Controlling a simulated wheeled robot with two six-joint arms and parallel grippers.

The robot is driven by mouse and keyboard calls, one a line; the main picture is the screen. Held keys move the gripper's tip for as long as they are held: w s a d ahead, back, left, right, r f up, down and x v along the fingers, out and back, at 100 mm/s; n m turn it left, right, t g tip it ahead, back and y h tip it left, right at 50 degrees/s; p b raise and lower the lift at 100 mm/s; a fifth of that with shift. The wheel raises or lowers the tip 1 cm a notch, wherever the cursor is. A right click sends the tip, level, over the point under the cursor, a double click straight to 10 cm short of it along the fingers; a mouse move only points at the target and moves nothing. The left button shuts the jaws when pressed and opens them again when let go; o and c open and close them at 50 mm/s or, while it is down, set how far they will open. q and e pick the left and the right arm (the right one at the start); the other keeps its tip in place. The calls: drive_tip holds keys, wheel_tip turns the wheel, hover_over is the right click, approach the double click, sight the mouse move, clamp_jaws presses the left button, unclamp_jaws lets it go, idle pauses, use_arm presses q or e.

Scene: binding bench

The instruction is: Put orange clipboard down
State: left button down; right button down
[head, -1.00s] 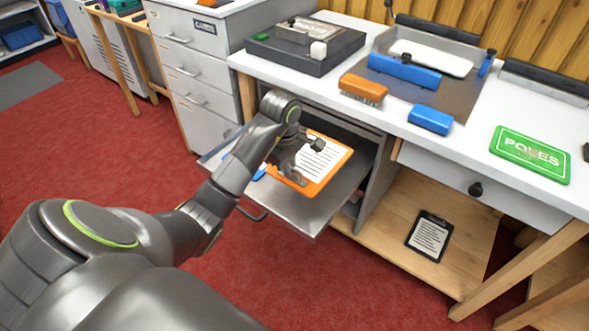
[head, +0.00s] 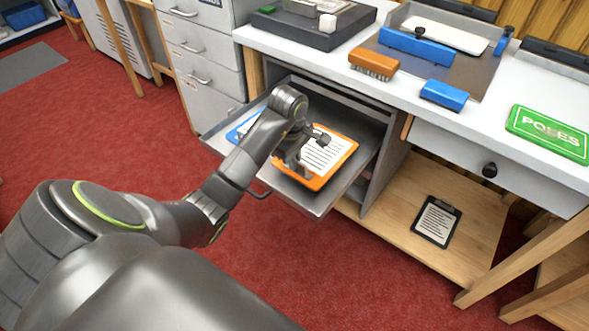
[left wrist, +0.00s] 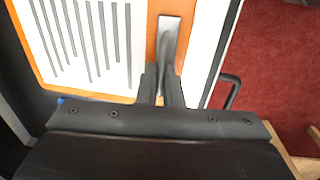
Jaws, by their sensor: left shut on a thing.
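The orange clipboard (head: 345,160) with a lined white sheet is over the pulled-out metal drawer (head: 318,203) under the bench. My left gripper (head: 306,150) is shut on the clipboard's near-left edge. In the left wrist view the clipboard (left wrist: 152,42) lies flat across the top, with my left gripper's fingers (left wrist: 161,85) at its edge. I cannot tell whether the clipboard touches the drawer floor. A blue clipboard (head: 240,130) lies in the drawer to the left, partly hidden by my arm. My right gripper is not in view.
A black clipboard (head: 436,222) lies on the lower wooden shelf. The drawer handle (left wrist: 230,92) sticks out towards the red floor.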

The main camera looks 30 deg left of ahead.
use_arm(q)
wheel_tip(320, 180, down, 4)
drive_tip(key=shift+r, duration=0.15)
drive_tip(key=c, duration=1.6)
unclamp_jaws()
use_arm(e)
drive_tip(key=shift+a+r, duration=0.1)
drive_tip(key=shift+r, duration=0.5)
